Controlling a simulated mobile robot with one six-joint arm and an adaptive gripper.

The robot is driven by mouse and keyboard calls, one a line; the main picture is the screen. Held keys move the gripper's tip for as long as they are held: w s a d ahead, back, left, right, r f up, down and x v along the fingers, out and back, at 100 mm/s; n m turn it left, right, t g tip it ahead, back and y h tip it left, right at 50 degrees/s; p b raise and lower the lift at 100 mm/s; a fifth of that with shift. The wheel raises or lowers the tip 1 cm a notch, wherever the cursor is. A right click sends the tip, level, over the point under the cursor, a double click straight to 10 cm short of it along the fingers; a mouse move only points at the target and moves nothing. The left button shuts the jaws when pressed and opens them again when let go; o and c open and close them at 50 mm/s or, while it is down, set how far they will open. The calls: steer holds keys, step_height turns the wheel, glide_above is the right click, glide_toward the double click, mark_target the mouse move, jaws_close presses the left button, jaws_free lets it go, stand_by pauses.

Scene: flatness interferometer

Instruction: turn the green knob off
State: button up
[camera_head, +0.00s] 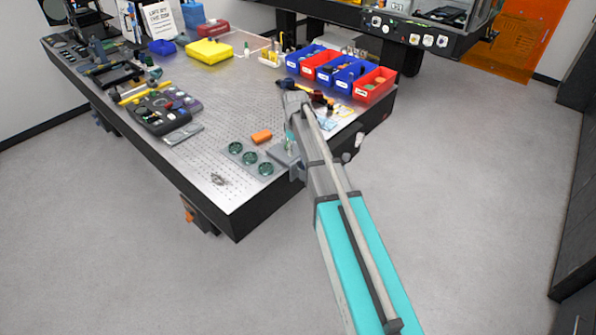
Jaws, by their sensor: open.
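No green knob can be told with certainty. The near table's front side has small round knobs (346,156) just right of my arm, partly covered by it; their colour is too small to tell. My arm reaches from the lower right to the near table's right edge. My gripper (293,160) is open, low by that edge and largely hidden behind my arm; its fingers and any contact are unclear.
The perforated table (225,110) carries dark green discs on a grey plate (241,159), an orange block (262,136), blue and red bins (375,85), a yellow case (210,51) and a dark control box (166,112). Grey floor (470,180) is clear at right.

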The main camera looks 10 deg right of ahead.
steer(key=s+f+b, duration=0.3)
steer(key=f+b, duration=0.2)
steer(key=f, duration=0.1)
steer(key=shift+m, duration=0.3)
